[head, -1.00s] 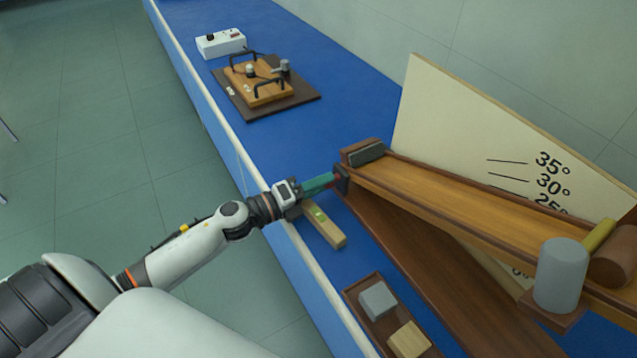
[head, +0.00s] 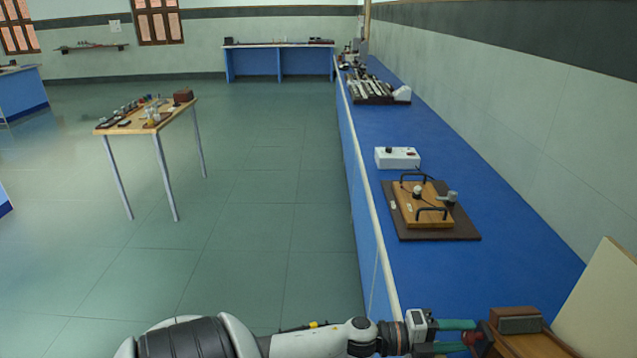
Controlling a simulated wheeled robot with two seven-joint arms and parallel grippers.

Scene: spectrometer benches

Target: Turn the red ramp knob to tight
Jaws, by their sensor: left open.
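The ramp (head: 519,325) shows only by its near wooden end with a dark grey block, at the bottom right of the head view. A dark red part, seemingly the red ramp knob (head: 482,338), sits at its left side. My left gripper (head: 467,337) is open, its two green fingers pointing right at the knob. The fingertips are at or close beside it; I cannot tell if they touch it. The knob's setting is too small to read. The rest of the ramp is cut off by the frame. My right gripper is not in view.
The blue bench (head: 400,122) runs away along the right wall. A pale angle board (head: 610,300) stands at right. A small wooden table (head: 150,118) stands left on open floor.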

